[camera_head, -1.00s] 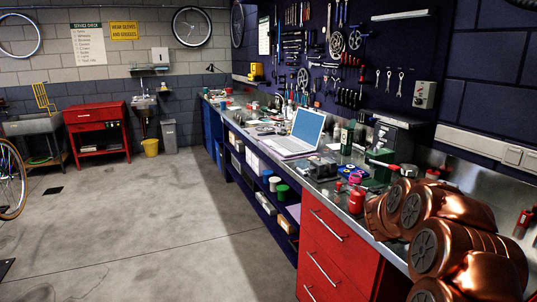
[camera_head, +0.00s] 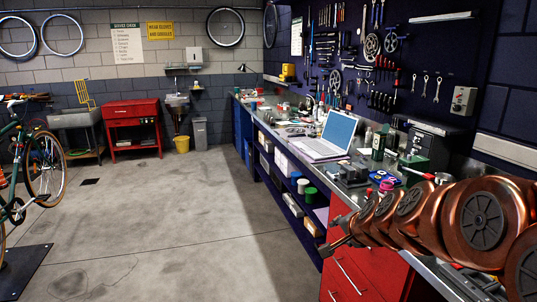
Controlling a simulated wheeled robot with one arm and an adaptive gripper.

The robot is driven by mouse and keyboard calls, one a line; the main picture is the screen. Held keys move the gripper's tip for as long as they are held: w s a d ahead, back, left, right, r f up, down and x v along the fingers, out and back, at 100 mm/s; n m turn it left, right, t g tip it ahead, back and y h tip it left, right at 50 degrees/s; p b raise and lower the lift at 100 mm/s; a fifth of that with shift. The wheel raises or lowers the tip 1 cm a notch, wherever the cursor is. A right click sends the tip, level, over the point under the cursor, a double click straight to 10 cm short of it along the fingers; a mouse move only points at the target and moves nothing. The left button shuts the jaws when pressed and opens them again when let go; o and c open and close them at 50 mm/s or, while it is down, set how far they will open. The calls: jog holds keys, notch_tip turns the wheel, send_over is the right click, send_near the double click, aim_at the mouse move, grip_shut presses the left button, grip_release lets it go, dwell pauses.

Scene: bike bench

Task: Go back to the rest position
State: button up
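My copper-coloured arm (camera_head: 440,215) reaches in from the right edge, in front of the workbench and its red drawers. My gripper (camera_head: 334,245) is the small grey end at the arm's left tip, in front of the red drawer unit. It is small and seen nearly end-on along the arm, so I cannot tell whether its fingers are open or shut. No object shows clearly in it.
The long workbench (camera_head: 282,157) carries an open laptop (camera_head: 337,133), bottles and small parts. Tools hang on the dark pegboard above. A bicycle (camera_head: 42,165) stands at the left edge. The concrete floor (camera_head: 170,225) between is clear.

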jog(key=s+a+f+n+g+y, duration=0.1)
jog(key=s+a+f+n+g, duration=0.2)
jog(key=s, duration=0.6)
jog(key=s+d+f+n+g+h, duration=0.1)
jog(key=s+n+g, duration=0.3)
jog(key=s, duration=1.1)
jog(key=s+d+f+n+g+h, duration=0.1)
jog(key=s+f+n+g, duration=0.2)
jog(key=s, duration=1.2)
jog(key=shift+s+d+f+n+g+h+p, duration=0.3)
jog(key=shift+s+d+n+g+p, duration=0.15)
jog(key=shift+g, duration=0.35)
jog(key=shift+a, duration=0.1)
